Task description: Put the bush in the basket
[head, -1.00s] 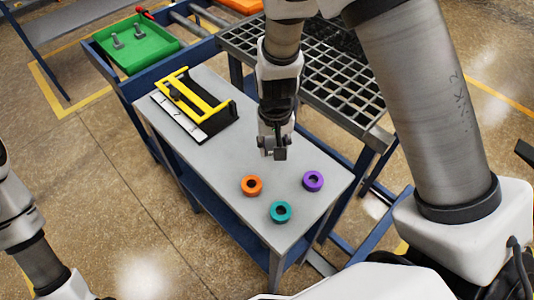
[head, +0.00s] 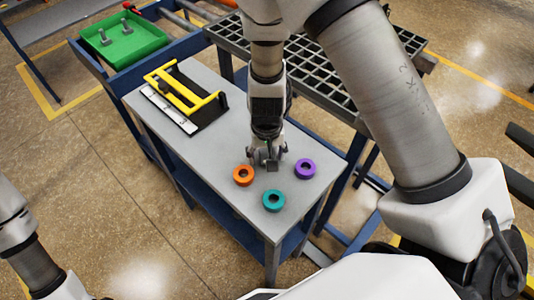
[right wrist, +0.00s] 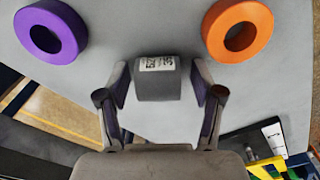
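Three ring-shaped bushes lie flat on the grey tabletop (head: 212,130): orange (head: 243,175), teal (head: 273,200) and purple (head: 305,169). The right wrist view shows the purple ring (right wrist: 51,30) upper left and the orange ring (right wrist: 238,31) upper right. My right gripper (head: 268,158) is above the table behind the rings. Its fingers (right wrist: 160,85) are apart, touching no ring. A grey block with a white label (right wrist: 156,80) shows between them, with gaps on both sides. A dark wire grid (head: 312,72), possibly the basket, stands behind the table. My left gripper is out of view.
A black holder with a yellow frame (head: 188,90) lies on the table's far left part. A green tray (head: 130,40) with grey bolts stands beyond it. The table's middle is clear. The grid's frame runs close along the table's right side.

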